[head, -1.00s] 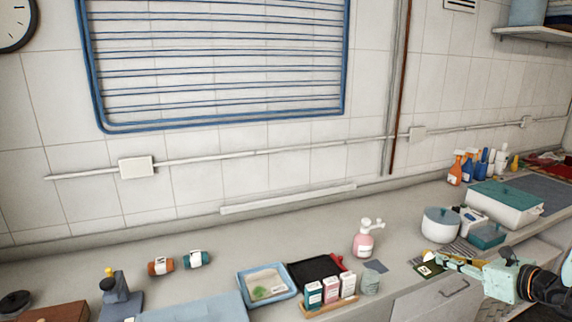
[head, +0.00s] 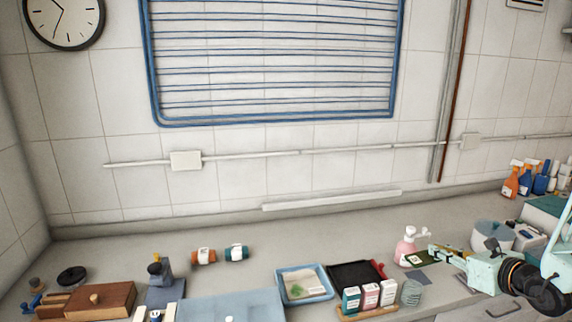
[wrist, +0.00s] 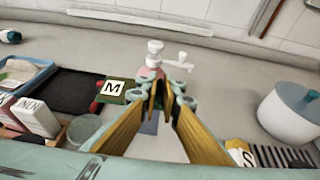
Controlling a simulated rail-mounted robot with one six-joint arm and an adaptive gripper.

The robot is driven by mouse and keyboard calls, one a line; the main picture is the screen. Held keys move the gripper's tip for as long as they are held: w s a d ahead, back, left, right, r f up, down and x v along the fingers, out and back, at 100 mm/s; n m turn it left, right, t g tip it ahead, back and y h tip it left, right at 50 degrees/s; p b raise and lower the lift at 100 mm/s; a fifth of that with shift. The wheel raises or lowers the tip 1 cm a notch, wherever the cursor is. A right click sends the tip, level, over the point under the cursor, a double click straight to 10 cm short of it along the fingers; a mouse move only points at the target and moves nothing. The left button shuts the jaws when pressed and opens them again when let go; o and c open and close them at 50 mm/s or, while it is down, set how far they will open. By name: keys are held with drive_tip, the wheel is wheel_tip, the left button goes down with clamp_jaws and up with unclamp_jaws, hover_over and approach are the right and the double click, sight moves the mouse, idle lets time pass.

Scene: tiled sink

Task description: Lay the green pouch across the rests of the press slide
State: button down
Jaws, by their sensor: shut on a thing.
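The green pouch (head: 416,259) is dark green with a white label; in the wrist view the pouch (wrist: 112,88) shows a black M. My gripper (head: 432,251) is shut on its edge, and the pouch sticks out to the left of the yellow fingers (wrist: 158,90). It appears held above the counter, in front of the pink soap dispenser (head: 407,247). A blue-grey upright device with a dark knob (head: 158,272) stands far left and may be the press; I cannot make out its slide or rests clearly.
A black tray (head: 345,272), a light blue tray (head: 279,289), small boxes (head: 370,294) and a glass (head: 411,292) stand left of my gripper. A white pot (wrist: 290,117) and a yellow pouch marked S (wrist: 238,152) are right. The back counter is mostly clear.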

drive_tip(key=w+a+r, duration=0.1)
drive_tip(key=w+a, duration=0.1)
drive_tip(key=a, duration=1.2)
drive_tip(key=w+a+r, duration=0.2)
drive_tip(key=w+a, duration=0.1)
drive_tip(key=a, duration=1.1)
drive_tip(key=shift+w+r+y, duration=0.25)
drive_tip(key=shift+w+y, duration=0.1)
drive_tip(key=shift+y, duration=0.05)
drive_tip(key=shift+a, duration=0.1)
